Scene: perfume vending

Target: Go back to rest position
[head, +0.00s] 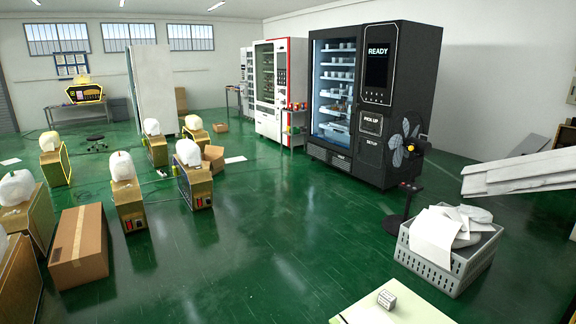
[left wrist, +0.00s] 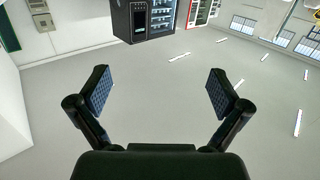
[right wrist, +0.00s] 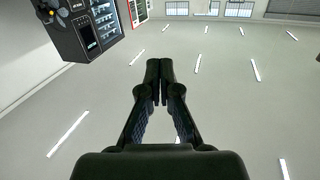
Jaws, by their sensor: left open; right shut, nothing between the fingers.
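My left gripper (left wrist: 160,92) is open and empty in the left wrist view, its two padded fingers spread wide with only the far room behind them. My right gripper (right wrist: 160,68) is shut in the right wrist view, its fingertips together with nothing between them. Neither gripper shows in the head view. Both wrist views look out over the room and ceiling lights, away from any surface or object close by.
A black vending machine (head: 373,100) reading READY stands at the back. A grey crate (head: 448,262) of papers is at the right. A small box (head: 387,300) sits on a pale table (head: 420,314) in front. A cardboard box (head: 78,248) and several wooden units stand at the left. The middle green floor (head: 270,240) is clear.

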